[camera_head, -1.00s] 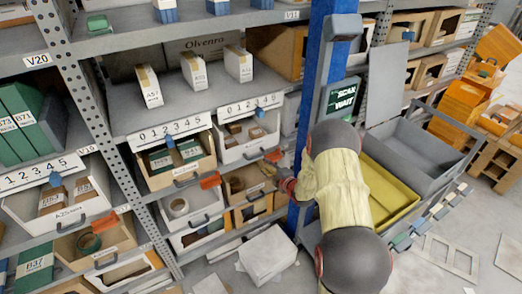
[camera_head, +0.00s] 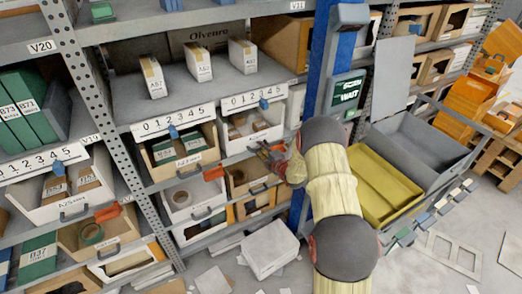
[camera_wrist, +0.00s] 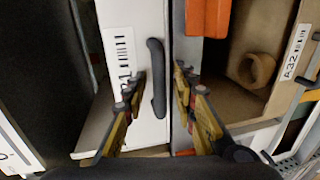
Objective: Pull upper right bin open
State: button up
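The upper right bin (camera_head: 235,147) is a white open-topped bin with small brown boxes inside, on the shelf under a 0–5 number strip in the head view. It sits in line with the neighbouring bins. Its white front (camera_wrist: 145,25) fills the middle of the wrist view, with a label and a dark curved handle (camera_wrist: 157,85). My gripper (camera_head: 266,150) is at the right part of this front in the head view. In the wrist view my gripper (camera_wrist: 160,75) is open, with a finger on each side of the handle. Contact with the handle cannot be told.
An orange tag (camera_wrist: 208,17) and a tan bin (camera_wrist: 245,85) lie right of the handle in the wrist view. A blue post (camera_head: 318,75) stands right of the bins. A yellow tray (camera_head: 375,185) is beside my arm.

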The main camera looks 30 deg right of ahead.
jog(key=shift+c, duration=0.3)
grip_shut()
dwell(0.6)
